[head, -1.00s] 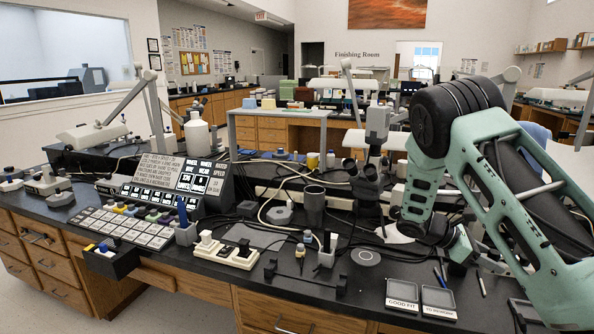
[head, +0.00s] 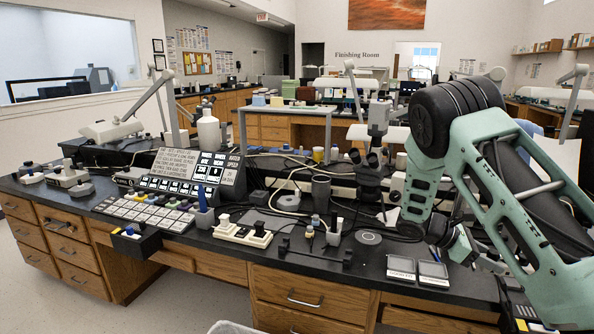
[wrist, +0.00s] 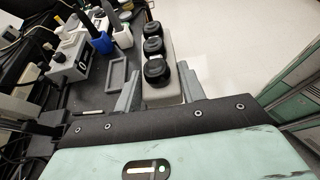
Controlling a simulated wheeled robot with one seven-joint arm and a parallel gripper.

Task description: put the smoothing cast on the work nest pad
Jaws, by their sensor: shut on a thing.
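A beige block with three round black pieces in a row along its top, which I take to be the smoothing cast (wrist: 164,92), is between the fingers of my gripper (wrist: 160,82) in the wrist view. The gripper is shut on it. In the head view my arm hides the fingers and the cast. A flat grey disc (head: 368,238) with a paler ring lies on the dark bench, left of my arm. I cannot tell whether this is the work nest pad.
The dark bench (head: 215,245) holds a sign-covered control panel (head: 190,172), a cream block with black knobs (head: 242,235), a low black stand (head: 315,257) and two labelled trays (head: 402,268). A microscope stands behind. A pale bin (head: 232,328) is at the bottom edge.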

